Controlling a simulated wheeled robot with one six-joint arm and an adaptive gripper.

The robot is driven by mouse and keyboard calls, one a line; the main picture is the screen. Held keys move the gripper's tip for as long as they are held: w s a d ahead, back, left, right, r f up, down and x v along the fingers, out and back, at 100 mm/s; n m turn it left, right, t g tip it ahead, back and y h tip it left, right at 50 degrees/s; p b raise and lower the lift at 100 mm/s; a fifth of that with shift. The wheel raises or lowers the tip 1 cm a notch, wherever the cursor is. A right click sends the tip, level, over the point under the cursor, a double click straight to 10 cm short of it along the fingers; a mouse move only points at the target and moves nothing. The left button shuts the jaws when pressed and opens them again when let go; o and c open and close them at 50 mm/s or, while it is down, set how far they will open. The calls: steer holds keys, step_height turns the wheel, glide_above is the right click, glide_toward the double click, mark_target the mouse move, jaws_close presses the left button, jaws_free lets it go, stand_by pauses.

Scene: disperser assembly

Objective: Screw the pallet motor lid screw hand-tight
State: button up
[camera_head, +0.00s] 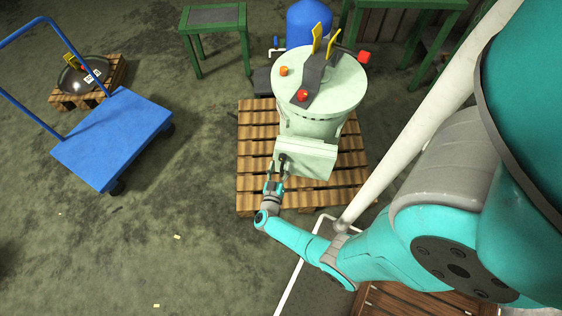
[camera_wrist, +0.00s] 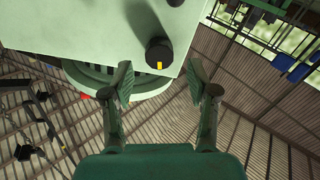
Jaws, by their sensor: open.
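The pale green motor housing with its flat lid (camera_head: 308,157) juts from the front of the large pale green vessel (camera_head: 318,85) on the wooden pallet (camera_head: 250,145). In the wrist view, a black round screw knob (camera_wrist: 159,53) with a yellow mark sits on the pale green lid face (camera_wrist: 105,35) near its edge. My gripper (camera_head: 280,164) is at the left front of the housing. In the wrist view my gripper (camera_wrist: 160,82) is open and empty, with a finger on each side below the knob. The knob lies beyond the fingertips, apparently untouched. How far it is threaded in cannot be told.
Green tables (camera_head: 213,20) and a blue tank (camera_head: 308,22) stand at the back. A white pole (camera_head: 420,115) rises right of the pallet. Floor at left front is mostly clear.

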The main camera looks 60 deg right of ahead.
mark_target(282, 158)
steer(key=shift+x, duration=1.4)
jaws_close()
